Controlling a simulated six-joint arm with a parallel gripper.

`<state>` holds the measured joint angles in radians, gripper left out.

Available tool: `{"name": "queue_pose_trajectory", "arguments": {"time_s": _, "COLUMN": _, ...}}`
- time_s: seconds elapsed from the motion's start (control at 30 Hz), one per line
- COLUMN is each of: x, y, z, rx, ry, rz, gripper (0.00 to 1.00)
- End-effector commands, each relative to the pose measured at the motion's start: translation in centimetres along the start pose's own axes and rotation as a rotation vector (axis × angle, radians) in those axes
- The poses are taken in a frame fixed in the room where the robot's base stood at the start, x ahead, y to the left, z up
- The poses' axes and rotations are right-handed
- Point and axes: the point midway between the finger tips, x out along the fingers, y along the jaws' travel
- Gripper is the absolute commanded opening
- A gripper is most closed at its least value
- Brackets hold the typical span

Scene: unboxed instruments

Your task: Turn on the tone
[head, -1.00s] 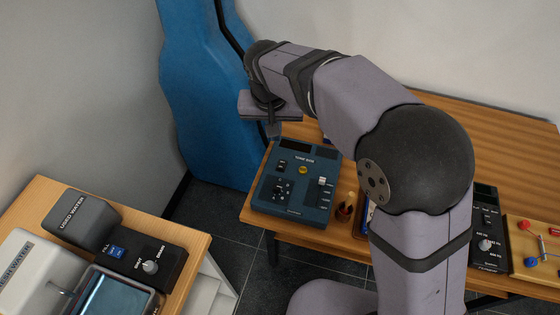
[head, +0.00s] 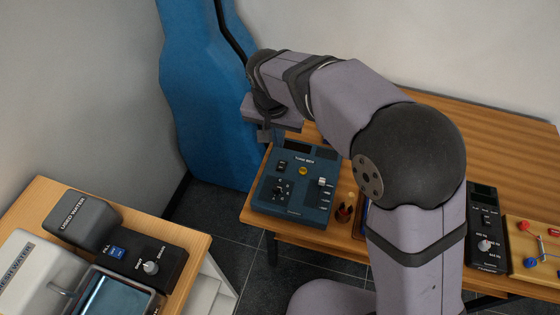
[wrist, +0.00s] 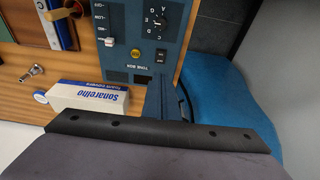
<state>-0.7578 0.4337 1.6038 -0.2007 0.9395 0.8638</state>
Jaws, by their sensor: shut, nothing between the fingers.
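The blue tone box (head: 322,209) lies on the wooden table, its panel facing up. It shows upside down in the wrist view (wrist: 127,22). Its panel carries a black rocker switch (head: 282,163), a yellow round button or lamp (head: 303,171), a rotary knob (head: 278,190) and a slider (head: 321,182). In the wrist view the rocker (wrist: 160,55) is beside the yellow part (wrist: 136,53). My gripper (head: 265,135) is shut and empty, near the box's far left corner. Its fingers (wrist: 158,98) point toward the box's dark display end in the wrist view. I cannot tell whether they touch it.
A white and blue carton (wrist: 90,97) lies close beside the box in the wrist view. Small metal-ended items stand right of the box (head: 345,212). A blue instrument case (head: 205,90) stands behind the table's left edge. Another black device (head: 487,240) is at the right.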

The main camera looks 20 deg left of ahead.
Motion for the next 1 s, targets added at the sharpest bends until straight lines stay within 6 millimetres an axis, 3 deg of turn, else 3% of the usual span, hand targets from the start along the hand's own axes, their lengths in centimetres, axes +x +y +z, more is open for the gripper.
{"name": "queue_pose_trajectory", "arguments": {"time_s": 0.6, "x": 9.9, "y": 0.1, "z": 0.6, "rx": -0.002, "ry": -0.004, "rz": 0.004, "gripper": 0.0}}
{"name": "queue_pose_trajectory", "arguments": {"time_s": 1.0, "x": 12.3, "y": 0.0, "z": 1.5, "rx": 0.0, "ry": -0.001, "rz": 0.0, "gripper": 0.0}}
